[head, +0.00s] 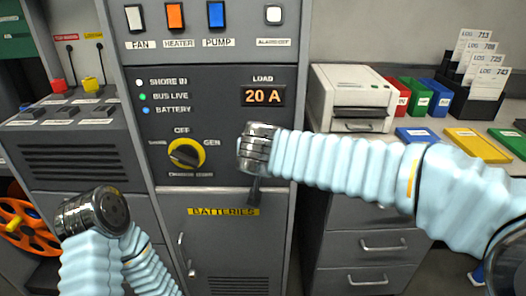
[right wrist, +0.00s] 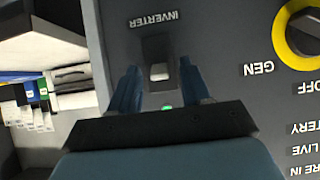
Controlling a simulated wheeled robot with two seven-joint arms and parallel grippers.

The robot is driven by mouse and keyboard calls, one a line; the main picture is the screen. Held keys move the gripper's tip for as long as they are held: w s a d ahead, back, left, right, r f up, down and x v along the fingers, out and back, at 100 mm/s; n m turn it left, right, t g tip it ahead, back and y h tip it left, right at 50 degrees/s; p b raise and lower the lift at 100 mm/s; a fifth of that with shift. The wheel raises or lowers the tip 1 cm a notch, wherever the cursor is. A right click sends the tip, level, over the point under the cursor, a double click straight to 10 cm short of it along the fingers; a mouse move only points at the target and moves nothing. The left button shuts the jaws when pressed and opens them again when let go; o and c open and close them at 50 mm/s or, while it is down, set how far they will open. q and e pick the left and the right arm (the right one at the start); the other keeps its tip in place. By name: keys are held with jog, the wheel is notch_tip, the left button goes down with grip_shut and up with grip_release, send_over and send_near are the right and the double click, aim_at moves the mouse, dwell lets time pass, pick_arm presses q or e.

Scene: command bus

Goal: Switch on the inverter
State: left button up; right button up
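The inverter switch (right wrist: 159,72) is a small pale rocker on the grey panel, beside an upside-down INVERTER label (right wrist: 155,20) in the right wrist view. A small green light (right wrist: 167,107) glows next to it. My right gripper (right wrist: 159,66) is open, with one finger on each side of the switch; I cannot tell whether it touches. In the head view my right gripper (head: 254,190) is at the panel under the load display and hides the switch. My left gripper (head: 92,212) is low at the left, its fingers hidden.
The yellow-ringed rotary selector (head: 186,154) is just left of my right gripper. The BATTERIES cabinet (head: 223,240) is below. A printer (head: 352,96) and coloured bins (head: 431,97) stand on the right counter. An orange reel (head: 22,228) is at the far left.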

jog(key=shift+s, duration=0.1)
jog(key=v, duration=1.3)
jog(key=shift+s+r, duration=0.25)
